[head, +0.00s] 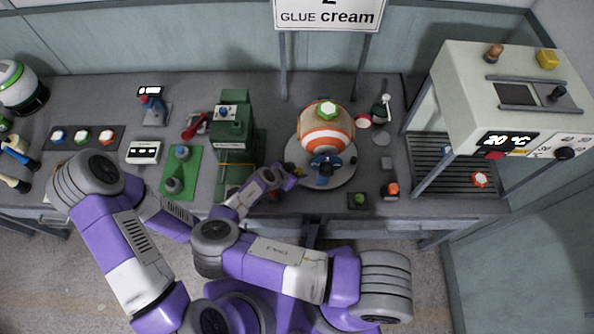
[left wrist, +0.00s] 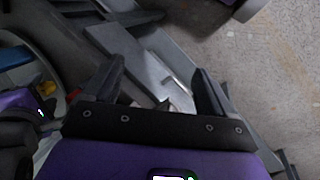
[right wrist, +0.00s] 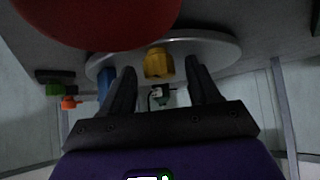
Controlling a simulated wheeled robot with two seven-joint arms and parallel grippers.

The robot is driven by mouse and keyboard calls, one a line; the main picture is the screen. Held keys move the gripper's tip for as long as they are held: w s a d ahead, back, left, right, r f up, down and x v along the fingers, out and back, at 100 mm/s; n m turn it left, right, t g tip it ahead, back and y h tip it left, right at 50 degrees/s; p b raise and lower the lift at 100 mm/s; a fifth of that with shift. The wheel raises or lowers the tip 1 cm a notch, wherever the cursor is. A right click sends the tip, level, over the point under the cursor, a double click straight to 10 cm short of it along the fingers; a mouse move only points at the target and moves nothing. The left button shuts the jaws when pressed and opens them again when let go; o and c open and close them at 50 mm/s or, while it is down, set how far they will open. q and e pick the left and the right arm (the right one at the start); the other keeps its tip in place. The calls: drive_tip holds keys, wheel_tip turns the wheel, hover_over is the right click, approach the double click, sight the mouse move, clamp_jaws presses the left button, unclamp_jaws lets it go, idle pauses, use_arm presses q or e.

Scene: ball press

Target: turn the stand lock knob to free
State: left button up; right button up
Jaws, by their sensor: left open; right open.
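The ball (head: 326,130), white and orange with a green hexagon on top, sits on a round grey stand (head: 340,180). A yellow knob (right wrist: 158,63) shows under the stand's rim in the right wrist view, and a bit of yellow shows at the stand's left edge in the head view. My right gripper (right wrist: 160,72) is open, its fingers on either side of the knob with gaps visible; contact is not clear. My left gripper (left wrist: 158,85) is open and empty over the floor and grey bench parts; in the head view it is hidden behind my arms.
A green press (head: 233,135) stands left of the ball. A blue part (head: 325,168) is at the stand's front. A small orange-topped item (head: 391,189) and a green button box (head: 359,199) lie to the right. A white oven (head: 510,95) stands at the far right.

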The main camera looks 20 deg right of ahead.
drive_tip(key=c, duration=1)
drive_tip(key=shift+c, duration=0.2)
drive_tip(key=shift+s+n, duration=0.1)
drive_tip(key=shift+n, duration=0.2)
drive_tip(key=n+t+y, duration=0.1)
drive_tip(key=n+t, duration=0.1)
drive_tip(key=n, duration=0.1)
drive_tip(key=shift+s+d+y, duration=0.15)
drive_tip(key=shift+y, duration=0.25)
drive_tip(key=shift+d+n+t+y, duration=0.1)
drive_tip(key=shift+n+t+y, duration=0.6)
drive_tip(key=shift+n, duration=0.4)
